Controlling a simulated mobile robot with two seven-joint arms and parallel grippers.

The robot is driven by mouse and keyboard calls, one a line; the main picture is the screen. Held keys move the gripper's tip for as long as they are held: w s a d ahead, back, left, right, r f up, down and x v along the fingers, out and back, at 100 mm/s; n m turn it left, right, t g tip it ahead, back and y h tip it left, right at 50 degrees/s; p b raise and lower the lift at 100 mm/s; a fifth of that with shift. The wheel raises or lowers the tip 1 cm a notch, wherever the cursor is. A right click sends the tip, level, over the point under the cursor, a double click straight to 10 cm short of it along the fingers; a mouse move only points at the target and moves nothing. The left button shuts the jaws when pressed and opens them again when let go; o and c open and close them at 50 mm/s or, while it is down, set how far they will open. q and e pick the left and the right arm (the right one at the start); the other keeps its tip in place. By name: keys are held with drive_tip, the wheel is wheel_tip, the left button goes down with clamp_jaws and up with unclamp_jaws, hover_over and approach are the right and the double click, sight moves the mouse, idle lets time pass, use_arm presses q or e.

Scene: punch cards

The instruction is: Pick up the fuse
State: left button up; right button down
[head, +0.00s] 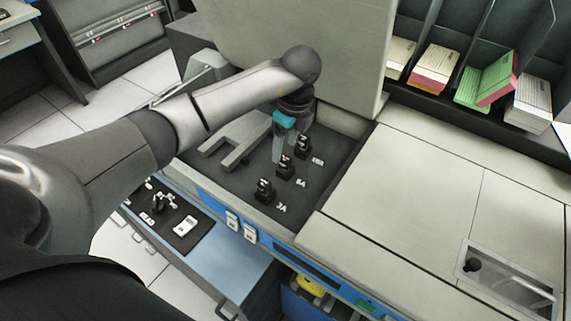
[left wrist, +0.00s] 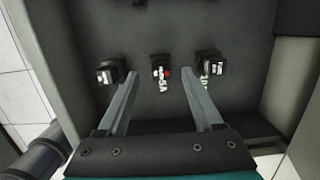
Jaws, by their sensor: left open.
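Three black fuse-like blocks with white-marked tops stand in a row on a dark recessed panel in the head view, beside labels 3A (head: 264,190), 5A (head: 285,170) and 10A (head: 302,144). My left gripper (head: 281,157) reaches down over the panel close to the 5A and 10A blocks and partly covers them. In the left wrist view its fingers (left wrist: 160,76) are open and apart, with the middle block (left wrist: 161,63) seen between them. The other two blocks (left wrist: 110,72) (left wrist: 208,62) lie outside the fingers. My right gripper is out of view.
A grey forked bracket (head: 235,142) lies on the panel at left. A large grey cover (head: 345,60) rises behind. A pale flat top (head: 400,190) lies right. A dark tray (head: 172,238) with small parts sits below left. Card stacks (head: 435,65) fill slots at the back right.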

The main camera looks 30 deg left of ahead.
sight(285, 158)
use_arm(q)
wheel_tip(285, 158, down, 5)
drive_tip(key=shift+b, duration=0.45)
clamp_jaws()
idle(0.3)
